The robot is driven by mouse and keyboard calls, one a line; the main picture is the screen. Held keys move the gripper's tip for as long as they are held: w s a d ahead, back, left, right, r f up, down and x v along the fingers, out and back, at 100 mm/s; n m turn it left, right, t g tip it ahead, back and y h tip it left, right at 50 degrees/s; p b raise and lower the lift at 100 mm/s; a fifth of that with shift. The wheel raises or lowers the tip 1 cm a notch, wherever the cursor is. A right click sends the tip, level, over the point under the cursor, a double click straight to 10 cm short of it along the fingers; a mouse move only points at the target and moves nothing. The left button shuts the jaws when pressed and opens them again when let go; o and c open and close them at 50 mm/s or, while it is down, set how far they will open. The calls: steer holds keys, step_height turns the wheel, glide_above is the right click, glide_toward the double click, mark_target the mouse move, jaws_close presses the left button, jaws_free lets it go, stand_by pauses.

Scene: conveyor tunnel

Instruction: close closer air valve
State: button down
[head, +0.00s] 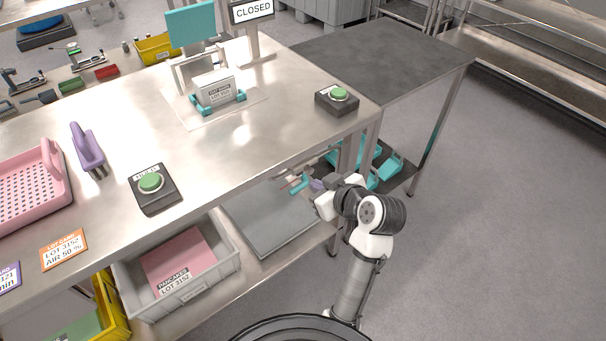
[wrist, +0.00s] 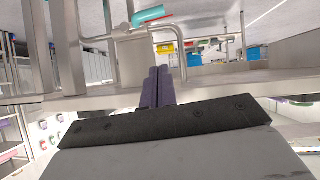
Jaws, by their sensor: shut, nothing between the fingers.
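The air valve's teal lever (head: 299,188) shows below the bench's right end in the head view. In the wrist view the teal lever (wrist: 152,14) lies nearly level, slightly tilted, beside a bent metal pipe (wrist: 132,36). My gripper (head: 315,184) is just to the right of the lever in the head view, under the bench edge. In the wrist view my gripper's purple fingers (wrist: 157,86) are together and empty, below the lever in the picture and apart from it. The valve body is partly hidden by the pipe and my gripper.
The steel bench (head: 215,140) overhangs the valve, with bench legs close by. A lower shelf carries a grey bin (head: 180,297) and a grey flat panel (head: 270,225). A green button (head: 338,94) sits above, near a sign reading CLOSED (head: 253,11). Floor at right is clear.

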steer(key=p, duration=0.2)
glide_above(301, 188)
steer(key=s, duration=0.4)
step_height(301, 188, down, 5)
steer(key=f, duration=0.1)
steer(key=w+f, duration=0.1)
steer(key=f, duration=0.1)
steer(key=shift+w+d+f+p, duration=0.1)
steer(key=shift+w+f+p, duration=0.2)
steer(key=shift+w+f, duration=0.1)
steer(key=shift+f, duration=0.45)
steer(key=shift+f, duration=0.15)
